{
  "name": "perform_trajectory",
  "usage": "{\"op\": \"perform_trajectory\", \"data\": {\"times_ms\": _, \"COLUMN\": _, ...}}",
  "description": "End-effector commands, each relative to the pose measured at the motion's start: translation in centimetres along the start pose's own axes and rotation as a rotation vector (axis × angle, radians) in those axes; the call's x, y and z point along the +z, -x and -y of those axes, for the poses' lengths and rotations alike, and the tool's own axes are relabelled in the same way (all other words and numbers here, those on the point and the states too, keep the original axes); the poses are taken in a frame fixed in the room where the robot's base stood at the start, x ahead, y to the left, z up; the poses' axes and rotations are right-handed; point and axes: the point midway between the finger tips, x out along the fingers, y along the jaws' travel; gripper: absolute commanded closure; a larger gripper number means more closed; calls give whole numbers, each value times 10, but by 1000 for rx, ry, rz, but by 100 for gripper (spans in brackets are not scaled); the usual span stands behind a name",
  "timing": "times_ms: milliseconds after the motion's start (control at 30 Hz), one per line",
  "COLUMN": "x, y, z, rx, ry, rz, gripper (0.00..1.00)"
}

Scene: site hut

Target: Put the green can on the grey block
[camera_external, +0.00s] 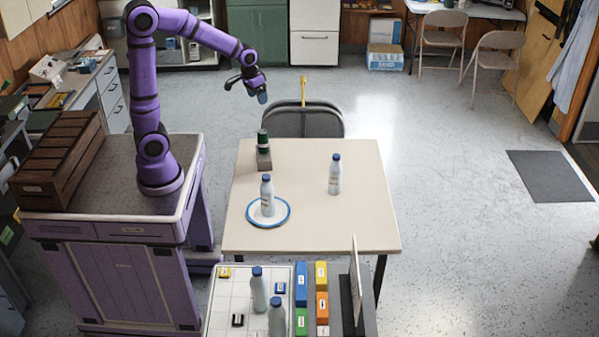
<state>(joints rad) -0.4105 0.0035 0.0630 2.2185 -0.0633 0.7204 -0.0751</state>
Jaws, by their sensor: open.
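The green can (263,139) stands upright on top of the grey block (264,160), which rests near the back left edge of the light table (345,220). The can's top is dark. My gripper (248,90) is open and empty. It is raised up and appears above the can in the picture, apart from it. Its fingertips are small here.
A white bottle with a blue cap (267,197) stands on a blue-rimmed plate (254,216) in front of the block. Another bottle (335,175) stands to the right. A chair (320,122) is behind the table. The table's right front is clear.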

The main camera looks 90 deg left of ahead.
Motion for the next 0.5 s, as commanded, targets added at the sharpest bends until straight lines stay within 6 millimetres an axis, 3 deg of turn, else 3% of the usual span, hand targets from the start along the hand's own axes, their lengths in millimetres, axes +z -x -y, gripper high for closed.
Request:
{"op": "perform_trajectory", "data": {"times_ms": 33, "x": 13, "y": 16, "z": -12, "rx": 10, "ry": -39, "rz": -19, "gripper": 23}}
{"op": "perform_trajectory", "data": {"times_ms": 200, "x": 59, "y": 58, "z": -40, "rx": 37, "ry": -162, "rz": -65, "gripper": 23}}
{"op": "perform_trajectory", "data": {"times_ms": 500, "x": 150, "y": 111, "z": -65, "rx": 83, "ry": -372, "rz": -152, "gripper": 23}}
